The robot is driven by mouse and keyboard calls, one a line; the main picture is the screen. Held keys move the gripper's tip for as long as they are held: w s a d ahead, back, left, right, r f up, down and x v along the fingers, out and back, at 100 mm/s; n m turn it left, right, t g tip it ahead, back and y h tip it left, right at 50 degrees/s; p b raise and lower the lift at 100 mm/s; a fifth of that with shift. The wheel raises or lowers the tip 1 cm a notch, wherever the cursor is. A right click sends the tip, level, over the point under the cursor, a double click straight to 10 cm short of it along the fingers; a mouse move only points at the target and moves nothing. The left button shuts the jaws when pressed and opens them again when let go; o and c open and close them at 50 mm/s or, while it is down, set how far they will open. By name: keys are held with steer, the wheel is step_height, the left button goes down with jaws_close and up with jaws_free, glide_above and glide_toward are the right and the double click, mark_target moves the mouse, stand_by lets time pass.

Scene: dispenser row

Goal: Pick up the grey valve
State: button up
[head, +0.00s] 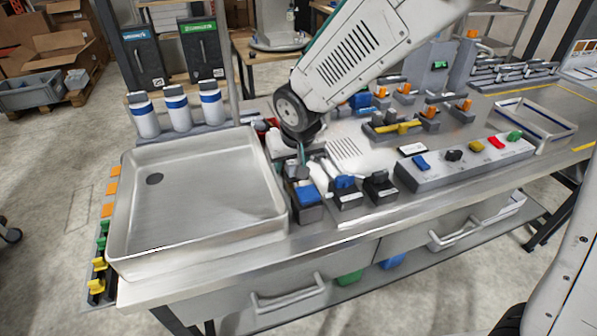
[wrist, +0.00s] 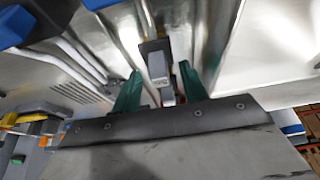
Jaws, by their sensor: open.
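In the wrist view, a small grey block-like part with a pale front, which looks like the grey valve (wrist: 156,66), stands between the two green fingertips of my gripper (wrist: 160,90). Gaps show on both sides of it, so my fingers are open around or just short of it; I cannot tell the exact depth. In the head view, my gripper (head: 300,158) points down just right of the sink, among small fittings. A grey piece (head: 297,172) shows just below it, partly hidden by my arm.
A large steel sink tray (head: 135,215) lies left of my gripper. A blue-topped block (head: 308,194) and a black-topped fitting (head: 380,184) stand close by. A grey switch panel (head: 465,163) is to the right. Three white bottles (head: 178,112) stand behind the sink.

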steer(key=shift+w+f, duration=0.15)
steer(key=shift+f, duration=0.2)
jaws_close()
